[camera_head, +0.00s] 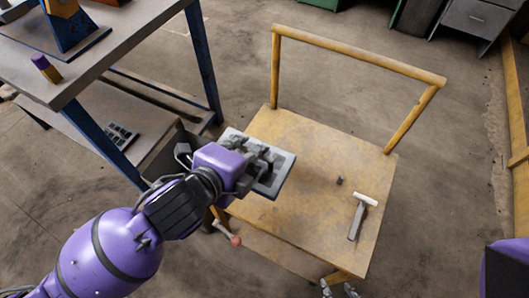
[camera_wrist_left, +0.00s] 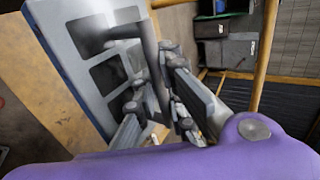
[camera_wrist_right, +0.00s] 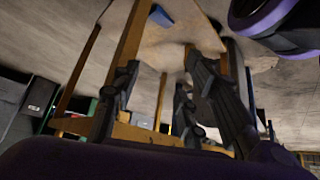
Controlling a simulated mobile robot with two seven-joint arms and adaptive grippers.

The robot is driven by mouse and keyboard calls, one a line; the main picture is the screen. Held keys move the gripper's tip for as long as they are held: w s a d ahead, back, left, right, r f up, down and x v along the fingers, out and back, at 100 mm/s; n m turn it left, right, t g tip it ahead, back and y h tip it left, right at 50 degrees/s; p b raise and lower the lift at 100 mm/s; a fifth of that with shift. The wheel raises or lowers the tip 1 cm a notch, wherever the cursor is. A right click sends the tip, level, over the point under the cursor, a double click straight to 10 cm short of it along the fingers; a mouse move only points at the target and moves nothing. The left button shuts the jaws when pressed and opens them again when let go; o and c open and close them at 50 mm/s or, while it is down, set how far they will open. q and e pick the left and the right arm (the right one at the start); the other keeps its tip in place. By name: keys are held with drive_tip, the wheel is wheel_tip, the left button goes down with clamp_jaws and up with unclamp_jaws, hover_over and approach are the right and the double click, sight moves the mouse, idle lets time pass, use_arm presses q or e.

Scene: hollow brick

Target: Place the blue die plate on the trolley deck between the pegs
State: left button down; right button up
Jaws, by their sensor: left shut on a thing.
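The die plate (camera_head: 284,176) is grey on its face with dark square openings, and its edge shows blue in the left wrist view (camera_wrist_left: 62,62). My left gripper (camera_head: 262,163) is shut on the plate and holds it over the far-left part of the yellow trolley deck (camera_head: 310,215). Whether the plate touches the deck is unclear. One small dark peg (camera_head: 340,181) stands on the deck to the right of the plate. Other pegs are not visible, perhaps hidden by the plate and gripper. My right gripper (camera_wrist_right: 160,100) has its fingers apart and empty, low by the trolley's near edge.
The trolley's handle rail (camera_head: 355,55) rises at the far side. A grey workbench (camera_head: 110,45) with blue legs stands to the left. The near middle of the deck is clear.

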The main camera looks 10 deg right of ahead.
sight(284, 152)
use_arm(q)
drive_tip(key=d+f, duration=0.1)
drive_tip(key=d, duration=0.1)
drive_tip(key=d+f, duration=0.1)
drive_tip(key=d, duration=0.2)
drive_tip(key=w+d+f+b, duration=0.1)
drive_tip(key=d, duration=0.2)
drive_tip(key=shift+d+f, duration=0.2)
drive_tip(key=d+f, duration=0.1)
drive_tip(key=f, duration=0.1)
drive_tip(key=d+f+b, duration=0.1)
drive_tip(key=d+f, duration=0.1)
drive_tip(key=f, duration=0.1)
drive_tip(key=d+f+b, duration=0.1)
drive_tip(key=d+f, duration=0.1)
drive_tip(key=f, duration=0.1)
drive_tip(key=shift+w+d+f, duration=0.15)
drive_tip(key=shift+w+f, duration=0.05)
drive_tip(key=shift+f, duration=0.35)
drive_tip(key=c, duration=1.8)
unclamp_jaws()
drive_tip(key=shift+f, duration=0.2)
drive_tip(key=shift+c, duration=0.2)
drive_tip(key=shift+s+r, duration=0.1)
